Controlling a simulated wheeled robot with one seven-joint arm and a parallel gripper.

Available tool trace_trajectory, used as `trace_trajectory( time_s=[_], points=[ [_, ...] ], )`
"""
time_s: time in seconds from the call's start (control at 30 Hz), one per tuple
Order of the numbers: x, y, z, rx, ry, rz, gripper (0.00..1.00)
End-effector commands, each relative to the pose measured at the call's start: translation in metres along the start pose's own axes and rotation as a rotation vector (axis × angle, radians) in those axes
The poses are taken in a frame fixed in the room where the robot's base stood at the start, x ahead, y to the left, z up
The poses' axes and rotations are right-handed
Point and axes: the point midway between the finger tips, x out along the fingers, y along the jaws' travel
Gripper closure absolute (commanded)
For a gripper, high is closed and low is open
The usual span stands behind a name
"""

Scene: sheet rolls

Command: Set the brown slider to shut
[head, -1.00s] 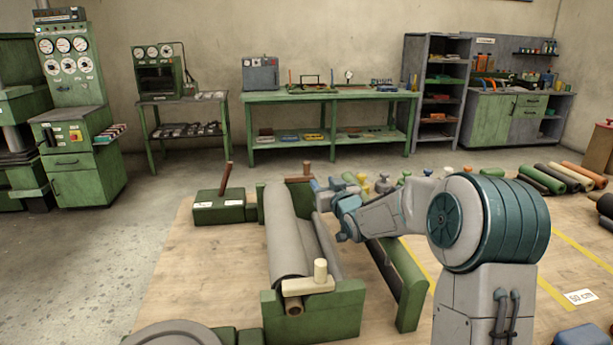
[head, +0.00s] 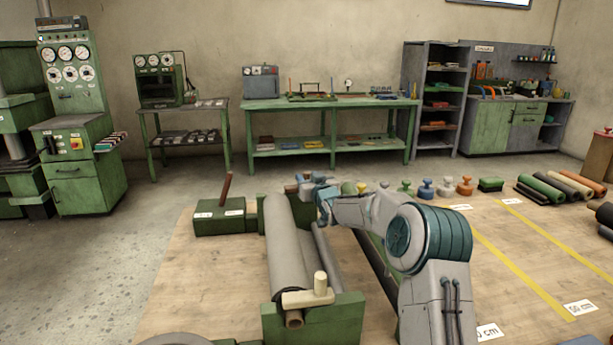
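The brown slider (head: 304,177) is at the far end of the green roll machine (head: 340,308). Only a little of it shows, because my gripper (head: 312,186) is right in front of it. I cannot tell whether they touch. My gripper's fingers are small and partly hidden, so I cannot tell if it is open or shut. A cream slider (head: 308,296) with an upright knob sits at the machine's near end, by the end of the grey sheet roll (head: 285,240).
A green box (head: 219,222) with a tilted red-brown lever (head: 226,187) stands left of the machine. Several coloured knobbed pieces (head: 425,188) and rolls (head: 545,185) lie to the right.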

Motion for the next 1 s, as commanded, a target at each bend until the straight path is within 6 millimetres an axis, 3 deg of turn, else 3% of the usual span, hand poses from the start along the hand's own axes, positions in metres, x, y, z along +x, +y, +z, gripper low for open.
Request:
trace_trajectory(
  time_s=[0.2, 0.57, 0.7, 1.0],
  points=[
    [0.014, 0.0, 0.0, 0.001, 0.0, 0.0, 0.61],
    [0.017, 0.0, 0.0, 0.0, 0.0, 0.0, 0.61],
    [0.017, 0.0, 0.0, 0.0, 0.0, 0.0, 1.0],
    [0.015, 0.008, 0.002, -0.001, 0.001, 0.017, 1.0]
  ],
)
